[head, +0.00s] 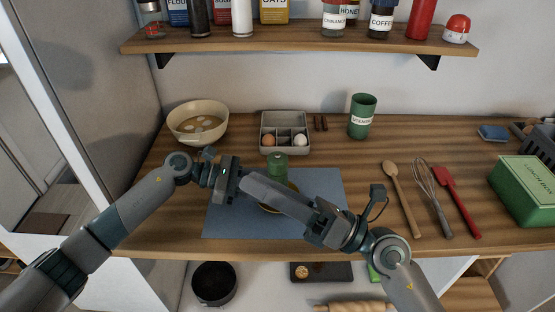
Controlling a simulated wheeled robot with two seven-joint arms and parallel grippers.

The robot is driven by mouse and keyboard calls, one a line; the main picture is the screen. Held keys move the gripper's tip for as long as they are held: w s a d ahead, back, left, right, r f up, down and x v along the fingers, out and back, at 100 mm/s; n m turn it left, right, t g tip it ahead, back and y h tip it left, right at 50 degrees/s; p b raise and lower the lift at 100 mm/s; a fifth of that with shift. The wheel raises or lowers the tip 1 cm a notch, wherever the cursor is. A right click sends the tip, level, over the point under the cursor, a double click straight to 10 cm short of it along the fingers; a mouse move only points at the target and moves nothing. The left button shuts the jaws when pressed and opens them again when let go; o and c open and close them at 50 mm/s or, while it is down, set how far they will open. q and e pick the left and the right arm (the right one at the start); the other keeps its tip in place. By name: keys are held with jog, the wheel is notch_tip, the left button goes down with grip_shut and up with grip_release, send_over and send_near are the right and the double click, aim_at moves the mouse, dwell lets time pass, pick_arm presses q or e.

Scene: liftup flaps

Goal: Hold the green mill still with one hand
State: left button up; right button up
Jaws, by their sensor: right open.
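The green mill (278,162) stands over the blue mat (325,182) in the middle of the counter; its lower part is hidden behind my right gripper. My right gripper (258,188) reaches in from the right, its long fingers crossing in front of the mill. It is open; nothing shows between the fingers. My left gripper (230,180) is just left of the mill, close to the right gripper's tips. Its fingers are partly hidden, so I cannot tell whether it is open or touches the mill. A yellowish round rim (270,209) shows partly beneath the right gripper.
A bowl (198,119) and an egg tray (285,128) stand behind the mat, with a green utensil canister (362,116) to their right. A wooden spoon (402,198), whisk (434,198) and red spatula (458,200) lie right. A loaded shelf (300,40) overhangs the back.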

jog(key=s+r+m+g+y, duration=0.1)
jog(key=m, duration=0.1)
jog(key=m+t+h, duration=0.3)
jog(key=m+h, duration=0.4)
jog(key=m, duration=2.1)
send_near(286, 164)
jog(key=shift+w+f, duration=0.25)
jog(key=shift+f, duration=0.2)
jog(key=shift+a, duration=0.15)
jog(key=x, duration=1.2)
jog(key=shift+r, duration=0.35)
jog(key=c, duration=1.1)
